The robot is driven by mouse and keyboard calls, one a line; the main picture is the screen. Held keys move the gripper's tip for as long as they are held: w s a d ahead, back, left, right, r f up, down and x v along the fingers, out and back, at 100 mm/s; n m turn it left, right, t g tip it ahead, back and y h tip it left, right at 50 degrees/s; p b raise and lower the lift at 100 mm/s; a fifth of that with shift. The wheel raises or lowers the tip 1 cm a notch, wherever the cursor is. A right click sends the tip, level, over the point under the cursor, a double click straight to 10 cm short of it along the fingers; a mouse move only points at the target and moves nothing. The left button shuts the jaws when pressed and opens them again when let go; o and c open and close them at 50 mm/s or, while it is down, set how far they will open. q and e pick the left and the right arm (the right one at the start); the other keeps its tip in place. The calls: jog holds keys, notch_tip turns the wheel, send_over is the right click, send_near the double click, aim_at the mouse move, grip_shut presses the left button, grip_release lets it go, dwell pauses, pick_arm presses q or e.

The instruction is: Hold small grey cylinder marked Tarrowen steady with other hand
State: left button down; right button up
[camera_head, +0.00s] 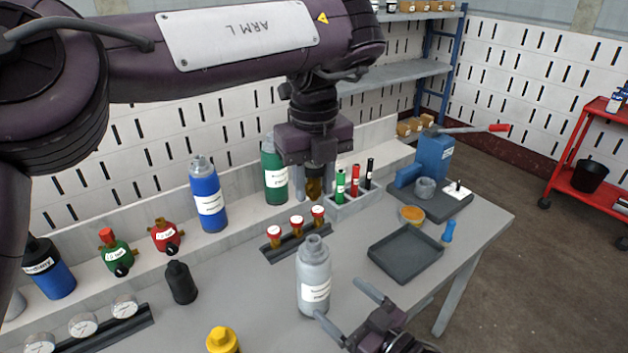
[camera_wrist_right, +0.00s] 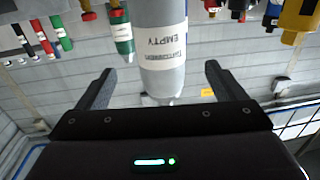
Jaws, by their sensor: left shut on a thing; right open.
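The small grey cylinder (camera_head: 313,272) stands upright on the table in the head view, its white label facing forward. In the right wrist view the grey cylinder (camera_wrist_right: 163,75) appears upside down, with a label reading EMPTY and a smaller name line. My right gripper (camera_head: 346,306) is open at the cylinder's lower right. In the wrist view its fingers lie on either side of the cylinder, with gaps showing.
Behind the cylinder is a rack (camera_head: 296,243) with several red-topped brass valves. A dark tray (camera_head: 405,254) lies to the right. A blue cylinder (camera_head: 208,200) and a green cylinder (camera_head: 274,172) stand at the back. A black bottle (camera_head: 181,283) and yellow-topped item (camera_head: 222,340) stand left.

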aim_at(313, 164)
pick_arm(q)
jog(key=shift+r, duration=0.1)
notch_tip(313, 164, up, 5)
jog(key=p, duration=0.6)
jog(key=shift+p, duration=0.4)
pick_arm(e)
notch_tip(313, 164, up, 7)
jog(key=shift+s+d, duration=0.35)
jog(key=shift+s, duration=0.05)
jog(key=shift+f, duration=0.2)
